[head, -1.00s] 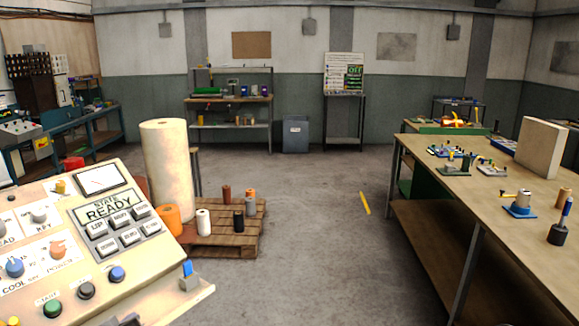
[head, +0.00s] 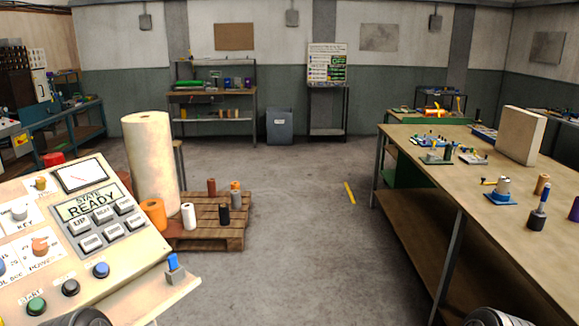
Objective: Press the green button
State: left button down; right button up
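The green button (head: 36,306) is a round knob at the lower left of the slanted cream control panel (head: 130,262) in the head view. A black button (head: 70,288) and a blue button (head: 101,270) sit in a row to its right. The panel's display reads STATE READY (head: 90,206). Dark rounded parts of my arms show at the bottom edge, one just right of the green button and one at the lower right. The fingers of both grippers are out of view.
A wooden workbench (head: 470,165) with small fixtures stands at the right. A pallet (head: 215,232) with spools and a tall white roll (head: 150,165) stand behind the panel. The grey floor (head: 300,230) between is open, with a yellow strip (head: 349,193).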

aim_at(36, 305)
jog(key=u, duration=1.45)
